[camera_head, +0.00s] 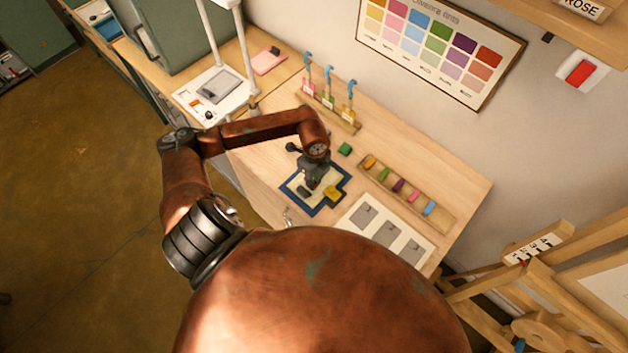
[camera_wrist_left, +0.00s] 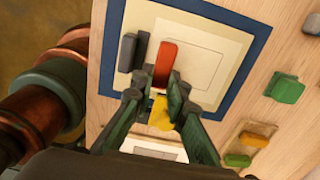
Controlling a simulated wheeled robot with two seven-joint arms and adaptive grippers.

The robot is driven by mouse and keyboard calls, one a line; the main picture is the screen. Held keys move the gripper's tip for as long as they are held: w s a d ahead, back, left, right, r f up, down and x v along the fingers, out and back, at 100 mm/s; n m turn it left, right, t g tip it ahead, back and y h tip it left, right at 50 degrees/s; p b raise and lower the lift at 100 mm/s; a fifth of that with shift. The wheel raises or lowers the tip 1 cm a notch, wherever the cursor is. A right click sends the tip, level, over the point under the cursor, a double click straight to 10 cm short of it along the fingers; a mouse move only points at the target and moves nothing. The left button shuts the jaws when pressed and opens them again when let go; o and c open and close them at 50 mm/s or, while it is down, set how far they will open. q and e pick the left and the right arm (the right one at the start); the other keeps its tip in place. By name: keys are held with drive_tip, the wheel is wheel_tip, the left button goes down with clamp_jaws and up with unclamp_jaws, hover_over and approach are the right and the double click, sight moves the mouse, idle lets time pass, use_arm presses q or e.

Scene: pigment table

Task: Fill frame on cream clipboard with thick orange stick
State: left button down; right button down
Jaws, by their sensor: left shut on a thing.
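The cream clipboard (camera_head: 327,177) with a dark blue border lies on the table under my left gripper. In the left wrist view the cream clipboard (camera_wrist_left: 182,22) shows a thin-lined rectangular frame (camera_wrist_left: 205,68), pale inside. My left gripper (camera_wrist_left: 154,88) is shut on the thick orange stick (camera_wrist_left: 165,62), which is over the frame's left part; whether it touches the surface I cannot tell. In the head view my left gripper (camera_head: 312,184) hides the stick. A dark grey piece (camera_wrist_left: 126,52) is left of the stick. My right gripper is out of view.
A green block (camera_head: 345,149) lies behind. A wooden tray (camera_head: 445,218) of coloured sticks and a white sheet (camera_head: 372,232) with grey shapes are to the right. A rack (camera_head: 346,126) stands at the back.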

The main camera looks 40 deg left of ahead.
sight(328, 174)
use_arm(q)
drive_tip(key=shift+f+b, duration=0.65)
drive_tip(key=shift+f, duration=0.3)
idle(0.3)
drive_tip(key=shift+w, duration=0.1)
drive_tip(key=shift+w+d+r+b, duration=0.15)
drive_tip(key=shift+w+b, duration=0.2)
drive_tip(key=shift+w, duration=0.9)
drive_tip(key=shift+w+b, duration=0.4)
drive_tip(key=shift+w, duration=0.45)
drive_tip(key=shift+w+d, duration=0.1)
drive_tip(key=shift+w, duration=0.3)
drive_tip(key=shift+w, duration=0.15)
drive_tip(key=shift+w+d+b, duration=0.1)
drive_tip(key=shift+w+b, duration=0.45)
drive_tip(key=shift+w, duration=0.5)
